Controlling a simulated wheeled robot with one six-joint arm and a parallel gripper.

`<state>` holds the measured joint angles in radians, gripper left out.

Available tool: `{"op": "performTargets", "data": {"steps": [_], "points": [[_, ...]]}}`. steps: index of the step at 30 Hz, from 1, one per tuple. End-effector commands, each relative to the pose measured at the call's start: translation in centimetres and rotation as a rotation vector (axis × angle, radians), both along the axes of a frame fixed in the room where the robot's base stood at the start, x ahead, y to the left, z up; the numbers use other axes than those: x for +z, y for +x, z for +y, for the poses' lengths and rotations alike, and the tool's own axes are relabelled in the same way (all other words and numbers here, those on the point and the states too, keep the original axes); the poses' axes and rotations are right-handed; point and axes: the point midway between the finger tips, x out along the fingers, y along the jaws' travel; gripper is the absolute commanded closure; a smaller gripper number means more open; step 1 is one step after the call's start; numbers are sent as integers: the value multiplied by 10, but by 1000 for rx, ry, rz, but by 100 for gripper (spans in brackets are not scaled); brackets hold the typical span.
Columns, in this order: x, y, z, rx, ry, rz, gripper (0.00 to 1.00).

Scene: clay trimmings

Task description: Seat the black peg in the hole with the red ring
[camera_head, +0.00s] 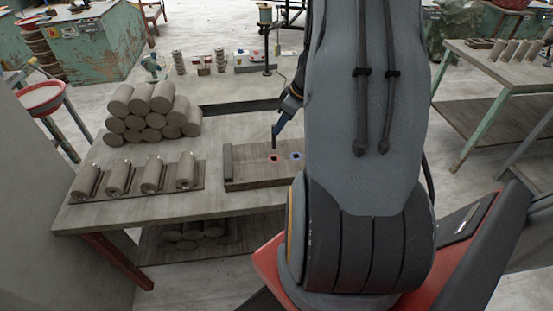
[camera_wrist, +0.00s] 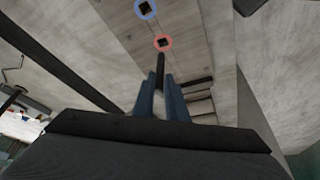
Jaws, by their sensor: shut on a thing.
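The black peg (camera_head: 274,136) is held between the blue fingers of my gripper (camera_head: 282,121), pointing down over the wooden board (camera_head: 240,181). In the wrist view the peg (camera_wrist: 160,68) sticks out past the fingertips (camera_wrist: 160,84) of my shut gripper. The red ring (camera_head: 274,158) surrounds a dark square hole on the board. The peg's lower end shows just above this ring and looks apart from it. In the wrist view the peg's tip shows beside the red ring (camera_wrist: 163,43); the exact height is hard to tell.
A blue-ringed hole (camera_head: 296,156) lies just right of the red one. Stacked clay cylinders (camera_head: 150,112) and a rack of clay rolls (camera_head: 152,179) fill the table's left. My arm hides the table's right part.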

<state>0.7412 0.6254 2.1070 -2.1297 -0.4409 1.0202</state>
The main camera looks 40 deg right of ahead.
Motion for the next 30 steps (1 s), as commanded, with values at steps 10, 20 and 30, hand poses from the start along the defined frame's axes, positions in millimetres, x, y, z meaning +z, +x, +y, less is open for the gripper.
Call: {"op": "performTargets", "data": {"steps": [10,20,30], "points": [[-45,-3,-4,-9,2,2,100],[-80,-3,-6,-15,1,0,100],[-95,-5,-7,-16,1,0,100]]}}
